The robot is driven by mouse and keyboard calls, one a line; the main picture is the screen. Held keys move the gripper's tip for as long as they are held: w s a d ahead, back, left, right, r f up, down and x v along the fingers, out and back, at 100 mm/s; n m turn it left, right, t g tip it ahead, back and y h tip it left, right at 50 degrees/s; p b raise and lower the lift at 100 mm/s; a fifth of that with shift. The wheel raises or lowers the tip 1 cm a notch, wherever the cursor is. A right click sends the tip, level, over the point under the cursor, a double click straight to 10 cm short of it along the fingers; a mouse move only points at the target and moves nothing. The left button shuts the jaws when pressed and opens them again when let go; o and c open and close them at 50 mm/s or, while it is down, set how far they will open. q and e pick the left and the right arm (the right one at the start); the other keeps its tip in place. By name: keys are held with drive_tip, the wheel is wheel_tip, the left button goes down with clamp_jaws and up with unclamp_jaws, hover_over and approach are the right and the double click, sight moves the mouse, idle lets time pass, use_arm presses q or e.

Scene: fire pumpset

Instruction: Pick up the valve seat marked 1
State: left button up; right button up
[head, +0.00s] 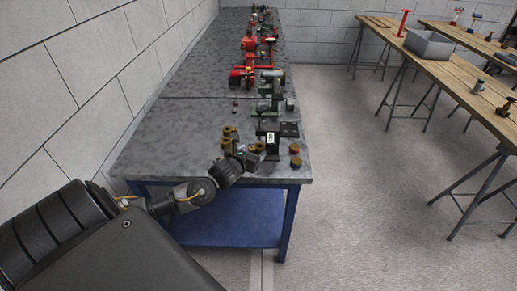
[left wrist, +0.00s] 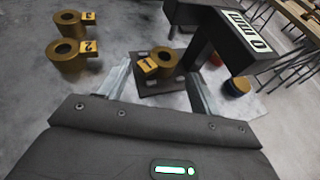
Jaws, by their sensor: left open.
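The valve seat marked 1 (left wrist: 167,58) is a brass ring with a yellow tag reading 1. In the left wrist view it sits on a dark plate (left wrist: 150,86), between and beyond my left gripper's fingers (left wrist: 158,74). The fingers are apart, one on each side, with nothing visible held. In the head view my left gripper (head: 246,160) is low over the front of the grey bench. My right gripper is out of view.
A black device with a white label (head: 271,143) stands close to the right of the gripper. Brass round parts (head: 295,148) lie near the bench's right edge. Red and green pump parts (head: 257,77) line the bench behind. Wooden tables (head: 450,80) stand right, across open floor.

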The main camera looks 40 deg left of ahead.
sight(255, 150)
use_arm(q)
drive_tip(key=shift+w+a+f, duration=0.15)
drive_tip(key=shift+w, duration=0.2)
drive_tip(key=x, duration=0.2)
drive_tip(key=p+x, duration=0.1)
drive_tip(key=x, duration=0.1)
drive_tip(key=shift+f, duration=0.35)
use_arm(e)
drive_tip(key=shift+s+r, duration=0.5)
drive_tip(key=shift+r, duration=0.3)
use_arm(q)
drive_tip(key=shift+s, duration=0.1)
